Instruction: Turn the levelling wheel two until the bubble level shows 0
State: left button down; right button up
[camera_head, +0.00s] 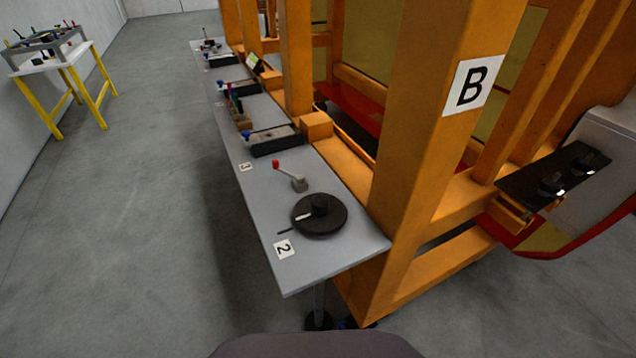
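The levelling wheel two (327,222) is a black disc with a raised black hub, lying on the near end of the grey shelf (350,262). A small white mark shows on its left part, and a dark pointer lies on the shelf at its left. A white label "2" (284,249) lies beside it. A small green-yellow item (254,62) on the orange frame farther back may be a bubble level, but its reading is too small to tell. Neither of my grippers is in view.
A red-knobbed lever (291,178) stands just behind the wheel. Farther back are a label "3" (246,167) and black blocks (275,140). An orange frame (430,130) marked "B" rises along the shelf's right side. A yellow-legged table (62,62) stands far left.

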aim_at(317, 213)
jog(key=j, duration=1.1)
jog(key=i+j, duration=0.1)
jog(key=j, duration=0.25)
jog(key=i+j+z, duration=0.1)
jog(key=j, duration=0.25)
jog(key=i+j, duration=0.15)
jog(key=j, duration=0.2)
jog(key=i+j, duration=0.2)
jog(key=i, duration=0.15)
jog(key=i+j+z, duration=0.1)
jog(key=i, duration=0.25)
jog(key=i+j, duration=0.1)
jog(key=i, duration=0.2)
